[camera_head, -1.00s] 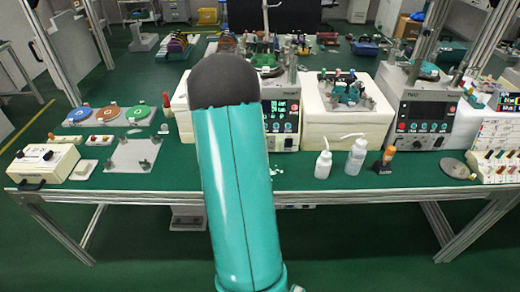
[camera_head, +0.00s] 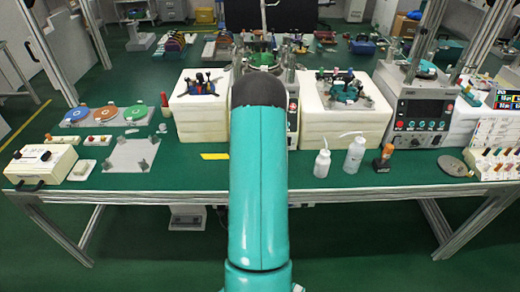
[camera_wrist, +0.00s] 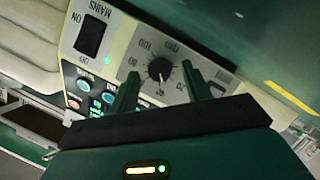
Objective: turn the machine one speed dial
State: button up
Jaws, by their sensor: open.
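In the wrist view a round black speed dial (camera_wrist: 160,69) with a pale pointer sits on a light panel, ringed by printed numbers that appear upside down. My gripper (camera_wrist: 162,79) is open, with one green finger on each side of the dial in the picture. I cannot tell whether the fingers touch it. In the head view my arm hides most of the middle machine (camera_head: 293,122), including its dial; only the right strip of its front shows. No machine label shows in the wrist view.
By the dial are a black MAINS switch (camera_wrist: 90,36) and several round buttons (camera_wrist: 84,85). White blocks (camera_head: 203,122) flank the middle machine. Two bottles (camera_head: 322,164) and an orange-capped bottle (camera_head: 383,160) stand at the front right. A second machine (camera_head: 418,118) stands further right.

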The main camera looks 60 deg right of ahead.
jog(key=shift+d, duration=0.1)
jog(key=c, duration=1)
jog(key=shift+m+t+y, duration=0.4)
jog(key=shift+m+t, duration=0.1)
jog(key=shift+m, duration=0.7)
jog(key=shift+s+d+m+t+y, duration=0.1)
jog(key=shift+s+m+t+y, duration=0.1)
jog(key=shift+m+t, duration=0.3)
jog(key=shift+s+d+m+t+y, duration=0.1)
jog(key=shift+m+t+y, duration=0.1)
jog(key=shift+m, duration=0.5)
jog(key=m+t, duration=0.1)
jog(key=m, duration=0.1)
jog(key=m+t, duration=0.1)
jog(key=m, duration=0.1)
jog(key=shift+s+t+y, duration=0.15)
jog(key=shift+t+y, duration=0.15)
jog(key=shift+y, duration=0.1)
jog(key=shift+m, duration=0.3)
